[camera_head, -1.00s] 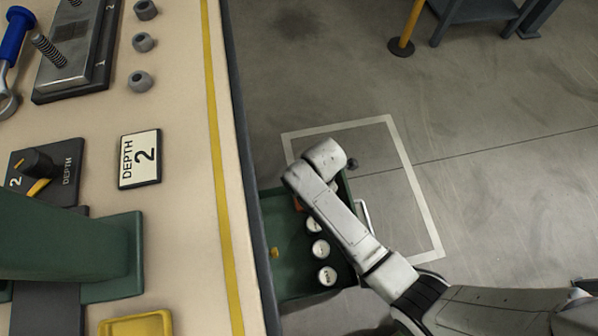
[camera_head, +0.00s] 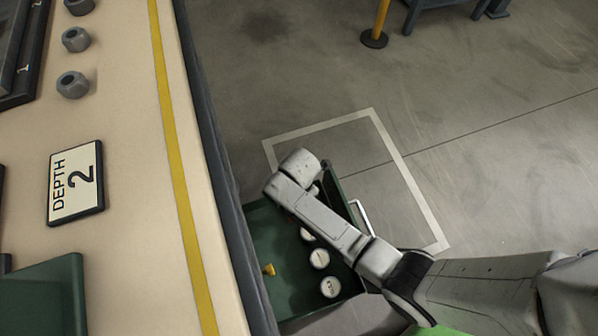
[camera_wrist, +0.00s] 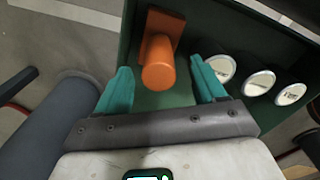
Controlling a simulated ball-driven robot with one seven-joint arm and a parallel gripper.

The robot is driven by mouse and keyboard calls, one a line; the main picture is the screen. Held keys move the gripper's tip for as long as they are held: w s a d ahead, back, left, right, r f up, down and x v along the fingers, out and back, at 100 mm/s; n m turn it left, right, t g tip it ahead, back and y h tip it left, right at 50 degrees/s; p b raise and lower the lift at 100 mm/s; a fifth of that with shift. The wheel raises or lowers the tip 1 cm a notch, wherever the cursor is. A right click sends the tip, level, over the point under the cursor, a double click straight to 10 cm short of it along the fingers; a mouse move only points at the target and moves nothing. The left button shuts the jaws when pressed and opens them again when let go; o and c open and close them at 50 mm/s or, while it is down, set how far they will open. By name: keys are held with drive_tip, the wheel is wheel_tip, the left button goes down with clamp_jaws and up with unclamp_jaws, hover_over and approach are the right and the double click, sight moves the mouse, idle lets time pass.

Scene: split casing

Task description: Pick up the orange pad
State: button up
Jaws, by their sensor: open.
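The orange pad (camera_wrist: 160,62) shows in the wrist view as an orange block with a round stub facing the camera, inside a green drawer (camera_wrist: 225,20). My gripper (camera_wrist: 162,82) is open, with one teal finger on each side of the orange stub and visible gaps between. I cannot tell how far below the fingertips the pad lies. In the head view my arm covers the pad, and the green drawer (camera_head: 290,285) is pulled out beside the bench.
Several white-topped round pieces (camera_wrist: 259,83) sit in the drawer right of my gripper. A small yellow piece (camera_head: 268,269) lies in the drawer. The bench (camera_head: 120,110) is at left, with a "DEPTH 2" plate (camera_head: 75,183). Open floor lies beyond.

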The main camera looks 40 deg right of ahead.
wheel_tip(320, 180, down, 4)
drive_tip(key=shift+r+b, duration=0.25)
drive_tip(key=shift+b, duration=0.7)
clamp_jaws()
